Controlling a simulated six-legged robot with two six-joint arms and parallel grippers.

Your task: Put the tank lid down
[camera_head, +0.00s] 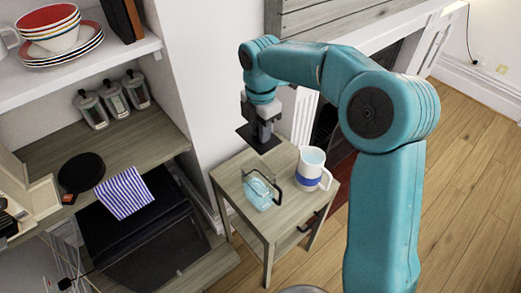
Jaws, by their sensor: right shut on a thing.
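My right gripper (264,135) is shut on the dark, flat tank lid (248,137). It holds the lid above the back edge of the small wooden side table (246,223). A small clear tank (257,190) with pale blue contents and a dark rim stands on the table, below the lid and toward the front. The lid appears apart from the tank. My left gripper is not in view.
A white pitcher (312,170) with a blue band stands right of the tank. A wall rises behind the table.

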